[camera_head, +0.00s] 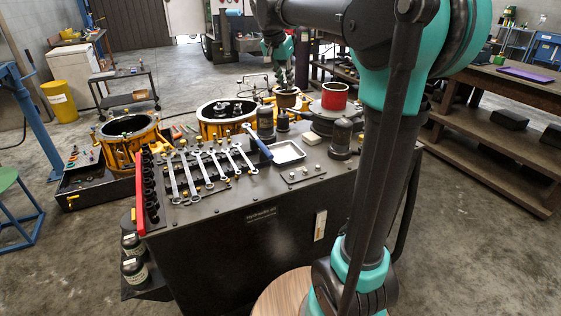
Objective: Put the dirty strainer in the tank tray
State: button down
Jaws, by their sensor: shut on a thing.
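My gripper (284,82) is at the far side of the dark cart, pointing down. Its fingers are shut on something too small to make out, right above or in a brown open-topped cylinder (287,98). I cannot tell whether the held thing is the dirty strainer; no strainer can be picked out elsewhere. A shallow white tray (288,153) lies on the cart's top, nearer to me and apart from my gripper. I cannot tell whether it is the tank tray.
The cart (265,230) carries a row of wrenches (212,167), a blue-handled tool (257,141) and dark cylinders (341,135). A wooden workbench (515,85) is at right. Floor is clear at lower right.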

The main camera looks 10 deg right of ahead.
jog(key=shift+s+a+f, duration=0.15)
jog(key=shift+f, duration=0.15)
notch_tip(320, 180, down, 20)
jog(key=shift+r, duration=0.15)
dwell(0.4)
jog(key=c, duration=1.5)
grip_release()
jog(key=shift+o, duration=0.2)
jog(key=v, duration=1.2)
jog(key=s+d+f+n, duration=0.1)
jog(key=s+f, duration=0.2)
jog(key=s+d+f+n+y, duration=0.1)
jog(key=s+d+f, duration=0.1)
jog(key=s+f, duration=0.2)
jog(key=s+d+f+n, duration=0.1)
jog(key=s+d+f, duration=0.1)
jog(key=s+f, duration=0.1)
jog(key=shift+s+d+f, duration=0.1)
jog(key=shift+s+f, duration=0.2)
jog(key=shift+f, duration=0.05)
jog(key=s+d+f+n+y, duration=0.2)
jog(key=s+f+n, duration=0.2)
jog(key=s+f, duration=0.8)
jog(key=s, duration=0.3)
jog(key=shift+s+f+n, duration=0.3)
